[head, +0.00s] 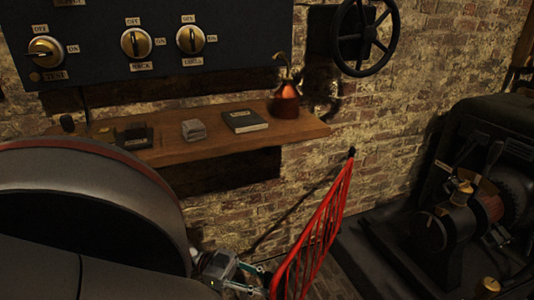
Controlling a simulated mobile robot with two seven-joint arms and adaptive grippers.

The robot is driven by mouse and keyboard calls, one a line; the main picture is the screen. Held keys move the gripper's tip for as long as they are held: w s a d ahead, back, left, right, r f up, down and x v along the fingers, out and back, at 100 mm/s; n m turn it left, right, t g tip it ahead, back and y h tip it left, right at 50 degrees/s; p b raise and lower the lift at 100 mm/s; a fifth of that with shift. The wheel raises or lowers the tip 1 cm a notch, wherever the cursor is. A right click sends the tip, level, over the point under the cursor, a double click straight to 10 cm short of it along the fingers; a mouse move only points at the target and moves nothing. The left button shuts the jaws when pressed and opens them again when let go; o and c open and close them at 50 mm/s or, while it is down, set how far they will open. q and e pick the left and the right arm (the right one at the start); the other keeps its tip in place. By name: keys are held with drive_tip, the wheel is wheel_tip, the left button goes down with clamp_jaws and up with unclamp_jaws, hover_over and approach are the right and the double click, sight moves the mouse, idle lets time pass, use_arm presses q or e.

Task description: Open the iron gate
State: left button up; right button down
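The iron gate (321,233) is a red barred panel at the lower middle of the head view. It slants up to the right towards a small black fitting on the brick wall, and its lower end runs out of the picture. My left gripper (262,281) is at the gate's lower left edge, with its fingers pointing right. Its two fingers look apart. I cannot tell whether they touch the gate or have a bar between them. My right gripper is not in view.
A wooden shelf (205,146) on the wall holds a copper bottle (286,98), a dark book (244,121) and small items. A switch panel (165,30) and a black handwheel (364,38) are above. A dark machine (470,190) stands at right.

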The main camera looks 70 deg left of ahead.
use_arm(q)
drive_tip(key=shift+a, duration=0.1)
drive_tip(key=v, duration=0.8)
idle(0.3)
